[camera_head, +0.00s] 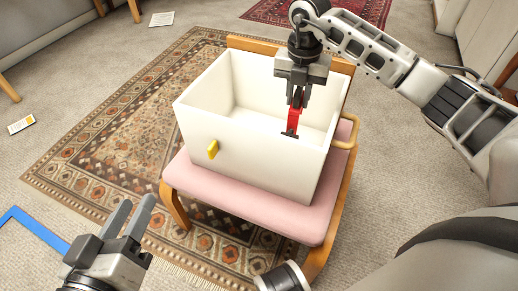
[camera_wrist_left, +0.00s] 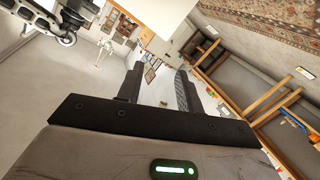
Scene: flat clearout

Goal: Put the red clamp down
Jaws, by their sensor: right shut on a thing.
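The red clamp (camera_head: 293,120) hangs from my right gripper (camera_head: 297,97), which is shut on it. The gripper points down over the white open box (camera_head: 245,165) on the pink-seated chair (camera_head: 250,207). The clamp's lower end is at about the box's near rim in the picture; I cannot tell how high it is above the box floor. The part of the box floor that shows looks bare. My left gripper (camera_head: 131,218) is at the lower left, with its two fingers apart and nothing between them. Its fingers also show in the left wrist view (camera_wrist_left: 158,88).
A patterned rug (camera_head: 105,150) lies under the chair. A blue frame-like thing (camera_head: 36,229) is beside my left gripper. Papers (camera_head: 161,19) lie on the carpet.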

